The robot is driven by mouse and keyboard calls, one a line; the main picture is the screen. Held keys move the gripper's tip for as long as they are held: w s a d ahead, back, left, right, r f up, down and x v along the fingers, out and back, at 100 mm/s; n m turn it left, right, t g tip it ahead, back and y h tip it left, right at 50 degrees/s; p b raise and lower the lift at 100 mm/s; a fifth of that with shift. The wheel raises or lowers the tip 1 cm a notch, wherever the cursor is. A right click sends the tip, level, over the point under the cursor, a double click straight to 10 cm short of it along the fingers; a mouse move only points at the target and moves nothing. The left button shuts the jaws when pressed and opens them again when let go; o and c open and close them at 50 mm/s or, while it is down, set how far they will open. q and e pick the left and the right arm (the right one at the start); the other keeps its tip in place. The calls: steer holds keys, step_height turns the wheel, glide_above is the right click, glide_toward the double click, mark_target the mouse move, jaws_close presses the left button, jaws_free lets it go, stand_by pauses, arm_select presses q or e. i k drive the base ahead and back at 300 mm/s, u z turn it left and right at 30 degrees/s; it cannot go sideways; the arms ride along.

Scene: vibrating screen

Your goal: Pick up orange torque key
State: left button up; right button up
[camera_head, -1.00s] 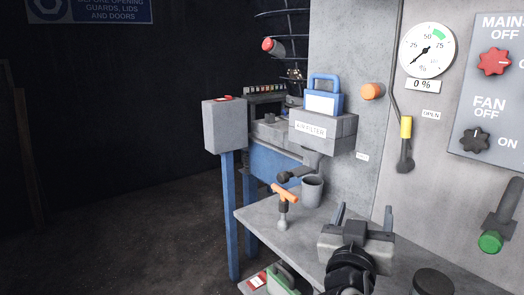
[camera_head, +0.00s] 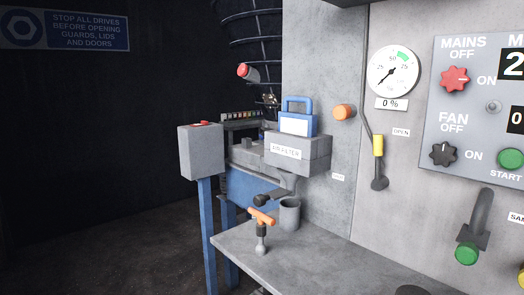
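The orange torque key (camera_head: 262,218) stands upright on the grey shelf (camera_head: 300,256), its orange T-handle on top and its grey foot on the shelf surface. A grey cup (camera_head: 289,214) stands just behind it to the right. A dark-headed tool (camera_head: 264,199) shows just behind the key's handle; what it belongs to is hard to tell. Neither of my grippers shows in the head view now.
A grey box (camera_head: 201,150) on a blue post stands left. The control panel (camera_head: 480,110) and a yellow-handled lever (camera_head: 378,150) are right. The shelf's front middle is clear.

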mark_target(262, 218)
steer(key=u, duration=0.4)
steer(key=k, duration=0.5)
steer(key=u, duration=1.05)
steer(key=i, duration=0.85)
steer(key=z, duration=0.55)
steer(key=i, duration=1.15)
steer(key=z, duration=1.55)
steer(key=i, duration=0.25)
steer(key=u, duration=1)
steer(key=k, duration=0.65)
steer(key=z, duration=1)
